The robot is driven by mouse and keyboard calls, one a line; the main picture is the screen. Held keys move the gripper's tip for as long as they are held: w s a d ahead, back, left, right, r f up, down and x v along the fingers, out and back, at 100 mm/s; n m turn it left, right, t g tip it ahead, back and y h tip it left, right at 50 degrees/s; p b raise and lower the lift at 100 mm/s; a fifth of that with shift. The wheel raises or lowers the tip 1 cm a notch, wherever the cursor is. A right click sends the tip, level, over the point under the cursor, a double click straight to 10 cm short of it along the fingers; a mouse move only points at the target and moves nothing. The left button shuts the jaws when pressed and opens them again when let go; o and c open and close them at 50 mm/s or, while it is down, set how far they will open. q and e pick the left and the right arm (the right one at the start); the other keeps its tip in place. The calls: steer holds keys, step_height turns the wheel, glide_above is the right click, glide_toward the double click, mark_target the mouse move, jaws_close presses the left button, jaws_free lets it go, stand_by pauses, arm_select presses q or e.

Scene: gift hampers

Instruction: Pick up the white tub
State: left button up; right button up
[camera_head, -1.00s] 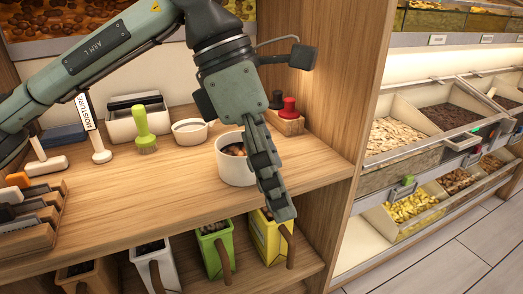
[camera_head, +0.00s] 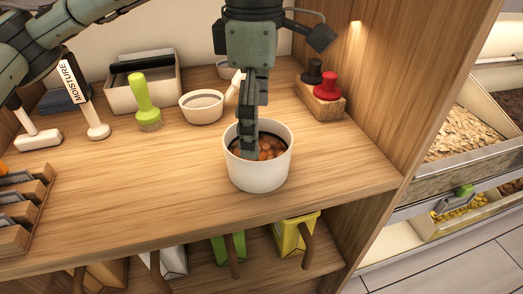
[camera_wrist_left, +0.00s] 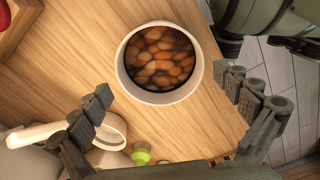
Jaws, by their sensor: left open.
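The white tub (camera_head: 258,178) stands upright on the wooden shelf, filled with brown, nut-like pieces. In the left wrist view the tub (camera_wrist_left: 160,99) shows from above, its round rim near the upper middle. My left gripper (camera_head: 250,152) points down over the tub in the head view, hiding part of its rim and contents. In the wrist view this gripper (camera_wrist_left: 169,88) is open, with one finger to each side of the tub and a gap to the rim. Whether the fingertips are below the rim I cannot tell. My right gripper is not in view.
A small white bowl (camera_head: 202,106), a green brush (camera_head: 143,100) and a grey-white bin (camera_head: 165,88) stand behind and left. A wooden block with red and black stamps (camera_head: 327,90) is at the right, near the side panel (camera_head: 400,80). The front shelf surface is clear.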

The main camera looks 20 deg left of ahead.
arm_select(q)
step_height(320, 180, down, 6)
steer(key=shift+d+p, duration=0.1)
steer(key=shift+p, duration=0.3)
steer(key=c, duration=1.2)
steer(key=shift+r, duration=0.1)
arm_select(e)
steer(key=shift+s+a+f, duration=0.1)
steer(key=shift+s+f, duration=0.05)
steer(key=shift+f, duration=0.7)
arm_select(q)
steer(key=shift+r, duration=0.15)
steer(key=shift+r, duration=1.1)
steer(key=shift+s+r+b, duration=0.2)
steer(key=shift+r+b, duration=0.1)
steer(key=shift+r, duration=0.6)
steer(key=shift+s+a+r+b, duration=0.15)
steer(key=shift+s+a+r, duration=0.3)
steer(key=shift+s+r, duration=1)
steer(key=shift+s+a+r+b, duration=0.1)
steer(key=shift+s+a+r, duration=0.5)
steer(key=shift+s, duration=1.6)
steer(key=shift+s+a+r+b, duration=0.15)
steer(key=shift+s+a+r, duration=0.1)
steer(key=shift+s+r, duration=1.3)
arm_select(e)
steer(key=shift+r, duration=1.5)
